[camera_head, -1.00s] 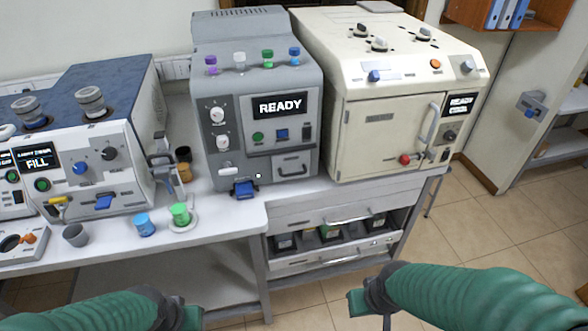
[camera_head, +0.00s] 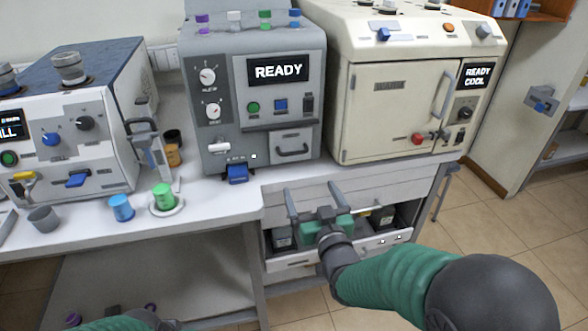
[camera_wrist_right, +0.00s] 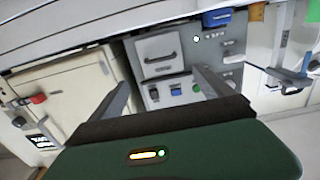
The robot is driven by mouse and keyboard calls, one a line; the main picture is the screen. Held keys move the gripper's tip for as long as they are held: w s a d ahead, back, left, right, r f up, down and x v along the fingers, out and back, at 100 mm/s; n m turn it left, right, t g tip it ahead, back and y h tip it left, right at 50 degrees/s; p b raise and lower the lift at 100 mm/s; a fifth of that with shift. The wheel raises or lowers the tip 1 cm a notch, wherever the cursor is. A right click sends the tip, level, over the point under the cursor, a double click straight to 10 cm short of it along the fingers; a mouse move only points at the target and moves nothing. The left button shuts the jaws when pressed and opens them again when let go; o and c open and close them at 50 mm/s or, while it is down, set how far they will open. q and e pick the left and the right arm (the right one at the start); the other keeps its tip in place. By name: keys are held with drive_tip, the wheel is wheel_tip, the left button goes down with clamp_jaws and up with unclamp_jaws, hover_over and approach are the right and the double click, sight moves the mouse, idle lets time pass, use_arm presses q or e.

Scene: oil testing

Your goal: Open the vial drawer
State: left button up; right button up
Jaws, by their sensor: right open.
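The workbench in the head view has an upper drawer front (camera_head: 395,188) below its top and an open-topped lower drawer (camera_head: 292,261) holding dark bottles (camera_head: 283,240). I cannot tell which drawer is the vial drawer. The grey machine also has a small closed drawer (camera_head: 291,147) with a dark handle, seen inverted in the right wrist view (camera_wrist_right: 157,55). My right gripper (camera_head: 312,190) is open and empty in front of the upper drawer, fingers pointing up and apart; it covers that drawer's handle. Its two fingers also show in the wrist view (camera_wrist_right: 161,78). My left arm shows at the bottom edge; its fingers are out of frame.
The grey machine reads READY (camera_head: 278,70). A cream oven (camera_head: 390,110) stands to its right. Blue (camera_head: 121,207) and green (camera_head: 163,196) vials and a grey cup (camera_head: 44,219) stand on the bench at left. Floor at right is clear.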

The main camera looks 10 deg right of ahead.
sight(295, 153)
drive_tip(key=w, duration=0.5)
drive_tip(key=w+a, duration=0.1)
drive_tip(key=w, duration=0.5)
drive_tip(key=w+a, duration=0.1)
drive_tip(key=w, duration=0.4)
drive_tip(key=shift+w+r, duration=0.15)
drive_tip(key=shift+w, duration=0.15)
use_arm(q)
drive_tip(key=shift+r, duration=0.1)
